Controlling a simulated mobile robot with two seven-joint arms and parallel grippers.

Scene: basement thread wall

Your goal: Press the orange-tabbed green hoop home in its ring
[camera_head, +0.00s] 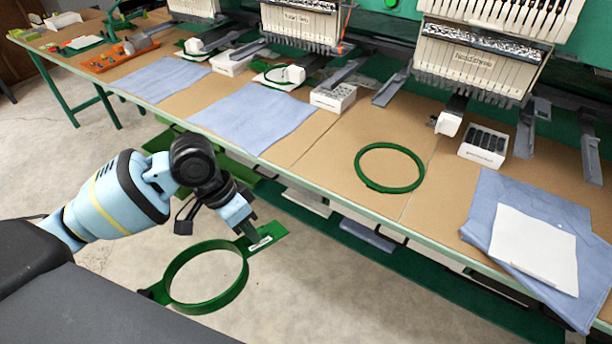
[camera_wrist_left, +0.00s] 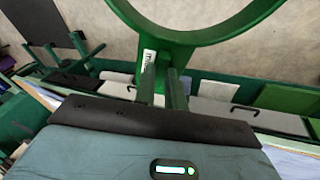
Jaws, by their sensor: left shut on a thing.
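My left gripper (camera_head: 252,232) is shut on the flat green tab of a green hoop (camera_head: 222,302). It holds the hoop out over the floor in front of the table. The hoop is empty, with a white label on the tab and a small dark piece at its far left end. In the left wrist view, the hoop (camera_wrist_left: 180,37) arches across the top, with the tab between the fingers (camera_wrist_left: 162,88). A second, thin green ring (camera_head: 392,189) lies flat on the bare tabletop, apart from the gripper. I cannot see an orange tab on either. My right gripper is out of view.
The long table (camera_head: 330,150) carries embroidery machines (camera_head: 475,60) along its back. Blue cloths (camera_head: 255,118) lie left of the ring; another cloth with a white sheet (camera_head: 535,245) lies right. A white box (camera_head: 483,146) stands behind. The tabletop around the ring is clear.

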